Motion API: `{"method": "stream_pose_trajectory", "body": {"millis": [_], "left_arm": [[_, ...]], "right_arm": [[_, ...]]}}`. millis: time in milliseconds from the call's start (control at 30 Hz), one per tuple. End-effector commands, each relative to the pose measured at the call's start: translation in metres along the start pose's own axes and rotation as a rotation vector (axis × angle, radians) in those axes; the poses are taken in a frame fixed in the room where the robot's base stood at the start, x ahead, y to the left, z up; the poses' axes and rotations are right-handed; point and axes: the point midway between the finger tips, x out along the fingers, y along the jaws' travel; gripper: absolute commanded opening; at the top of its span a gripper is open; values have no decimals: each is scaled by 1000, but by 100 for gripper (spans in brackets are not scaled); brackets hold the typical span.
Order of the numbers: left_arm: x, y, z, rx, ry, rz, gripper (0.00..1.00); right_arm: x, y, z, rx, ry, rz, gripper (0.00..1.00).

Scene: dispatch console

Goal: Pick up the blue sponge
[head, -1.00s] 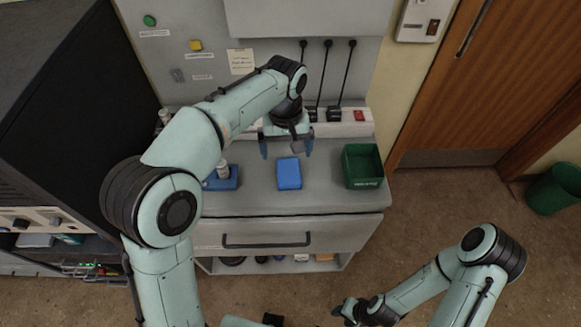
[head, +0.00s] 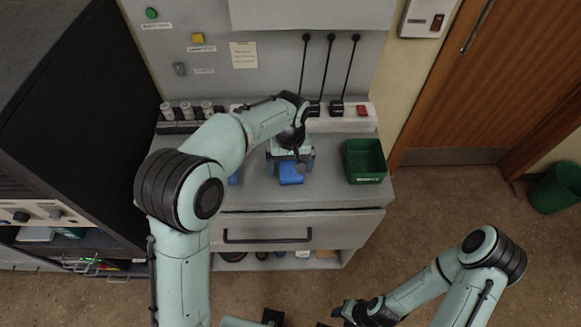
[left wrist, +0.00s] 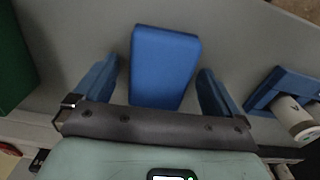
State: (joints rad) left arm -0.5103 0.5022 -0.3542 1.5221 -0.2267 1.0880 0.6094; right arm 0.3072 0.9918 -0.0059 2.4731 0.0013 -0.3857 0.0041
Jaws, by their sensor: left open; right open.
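The blue sponge (head: 291,178) lies on the grey console worktop, partly covered by my left gripper in the head view. My left gripper (head: 291,163) is open above it. In the left wrist view the sponge (left wrist: 166,62) is between the two blue fingers of my left gripper (left wrist: 157,88). A gap shows on each side, so neither finger seems to touch it.
A green bin (head: 364,160) stands on the worktop to the right of the sponge. A blue holder with a white cylinder (left wrist: 290,105) lies on the other side. A power strip (head: 345,121) with plugs and a row of white-topped containers (head: 186,112) line the back.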

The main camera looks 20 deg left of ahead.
Motion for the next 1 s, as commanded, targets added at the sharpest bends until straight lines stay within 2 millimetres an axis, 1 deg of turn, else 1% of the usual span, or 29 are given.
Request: {"method": "stream_pose_trajectory", "body": {"millis": [67, 100, 167, 200, 233, 300, 600, 733, 867, 967, 1000], "left_arm": [[0, 0, 0, 0, 0, 0, 98], [-1, 0, 0, 0, 0, 0, 85], [-1, 0, 0, 0, 0, 0, 65], [-1, 0, 0, 0, 0, 0, 52], [-1, 0, 0, 0, 1, 0, 43], [-1, 0, 0, 0, 1, 0, 39], [0, 0, 0, 1, -1, -1, 38], [-4, 0, 0, 1, -1, -1, 38], [-16, 0, 0, 1, 1, 1, 38], [-30, 0, -1, 1, 2, 2, 38], [-39, 1, -1, 1, 4, 3, 38]], "right_arm": [[0, 0, 0, 0, 0, 0, 43], [0, 0, 0, 0, 0, 0, 43], [0, 0, 0, 0, 0, 0, 43], [0, 0, 0, 0, 0, 0, 43], [0, 0, 0, 0, 0, 0, 43], [0, 0, 0, 0, 0, 0, 43], [0, 0, 0, 0, 0, 0, 43], [-1, 0, 0, 0, 1, 0, 43], [-3, -2, -1, -1, 2, -1, 43], [-5, -3, -3, -1, 4, -1, 43], [-7, -4, -3, -2, 5, -2, 43]]}}
